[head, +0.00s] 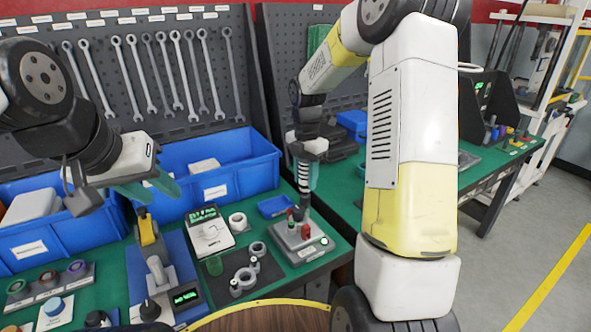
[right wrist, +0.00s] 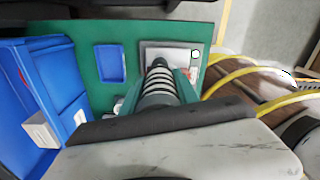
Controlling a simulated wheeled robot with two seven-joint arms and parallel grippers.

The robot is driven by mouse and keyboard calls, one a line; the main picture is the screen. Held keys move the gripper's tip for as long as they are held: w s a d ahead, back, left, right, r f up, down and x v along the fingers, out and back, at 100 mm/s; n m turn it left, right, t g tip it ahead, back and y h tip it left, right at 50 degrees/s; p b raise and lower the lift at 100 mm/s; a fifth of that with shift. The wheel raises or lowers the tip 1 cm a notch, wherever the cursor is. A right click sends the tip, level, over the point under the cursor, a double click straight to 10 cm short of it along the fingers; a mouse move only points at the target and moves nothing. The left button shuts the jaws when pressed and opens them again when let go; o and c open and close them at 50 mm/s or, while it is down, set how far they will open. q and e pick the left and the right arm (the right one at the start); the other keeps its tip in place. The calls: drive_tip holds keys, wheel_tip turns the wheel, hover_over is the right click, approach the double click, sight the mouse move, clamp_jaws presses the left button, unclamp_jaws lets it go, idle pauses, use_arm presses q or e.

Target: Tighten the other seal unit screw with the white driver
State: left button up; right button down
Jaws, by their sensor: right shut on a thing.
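The white driver, with black and white rings, is upright in my right gripper (head: 308,180); its striped body (right wrist: 158,85) stands between the teal fingers in the right wrist view. Its dark lower end reaches down to the grey seal unit (head: 309,249) on the green bench. The unit's grey top (right wrist: 172,50) also shows in the right wrist view. My left gripper (head: 152,192) is open and empty above the bench, well left of the unit.
Blue bins (head: 232,187) line the back, under hanging wrenches (head: 175,75). A small blue tray (head: 275,206) lies behind the unit. A meter (head: 208,233), grey rings (head: 246,278) and a yellow-handled press (head: 150,238) stand to the left. A second bench (head: 475,165) is at right.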

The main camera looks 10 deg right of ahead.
drive_tip(key=shift+f, duration=1.2)
idle(3.5)
drive_tip(key=shift+r, duration=0.1)
drive_tip(key=shift+r, duration=2.5)
